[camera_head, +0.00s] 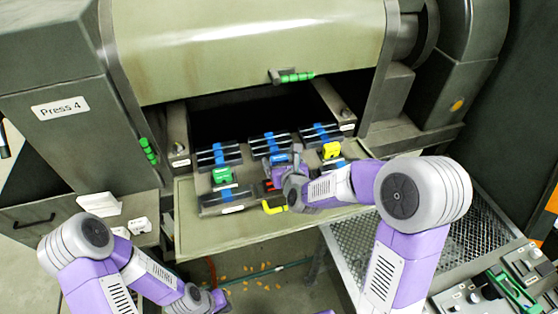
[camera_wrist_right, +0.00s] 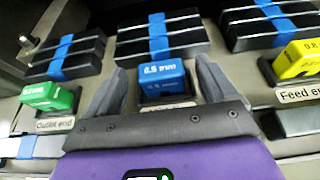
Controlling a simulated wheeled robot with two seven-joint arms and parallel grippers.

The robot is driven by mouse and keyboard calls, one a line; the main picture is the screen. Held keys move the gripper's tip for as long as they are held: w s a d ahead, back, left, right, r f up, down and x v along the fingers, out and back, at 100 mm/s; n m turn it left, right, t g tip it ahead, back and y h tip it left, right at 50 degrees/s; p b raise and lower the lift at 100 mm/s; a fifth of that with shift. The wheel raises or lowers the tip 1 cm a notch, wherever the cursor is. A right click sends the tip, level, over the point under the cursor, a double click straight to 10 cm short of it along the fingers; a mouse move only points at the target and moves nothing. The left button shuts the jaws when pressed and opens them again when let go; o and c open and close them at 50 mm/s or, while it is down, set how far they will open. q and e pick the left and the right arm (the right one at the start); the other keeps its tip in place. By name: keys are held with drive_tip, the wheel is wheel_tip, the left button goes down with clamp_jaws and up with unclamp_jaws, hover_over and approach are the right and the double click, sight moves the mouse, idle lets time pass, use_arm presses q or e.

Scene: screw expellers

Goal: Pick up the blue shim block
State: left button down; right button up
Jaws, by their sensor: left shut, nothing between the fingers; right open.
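The blue shim block (camera_wrist_right: 164,80), marked 0.5 mm, sits in a dark holder in the right wrist view. In the head view a small part of the blue block (camera_head: 279,158) shows beside my right gripper. My right gripper (camera_wrist_right: 162,85) is open, with one finger on each side of the blue block; I cannot tell whether they touch it. It also shows in the head view (camera_head: 278,170). My left gripper (camera_head: 220,300) is shut and empty, low in the head view, away from the blocks.
A green block (camera_wrist_right: 50,96) stands left of the blue one and a yellow block (camera_wrist_right: 298,60) stands right. Blue-banded stacks of dark bars (camera_wrist_right: 162,38) lie behind. The press tray (camera_head: 200,240) has a bare front edge. A yellow-handled tool (camera_head: 274,208) lies near my right gripper.

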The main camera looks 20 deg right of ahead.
drive_tip(key=shift+w+f, duration=0.2)
drive_tip(key=shift+w, duration=0.2)
drive_tip(key=c, duration=1.1)
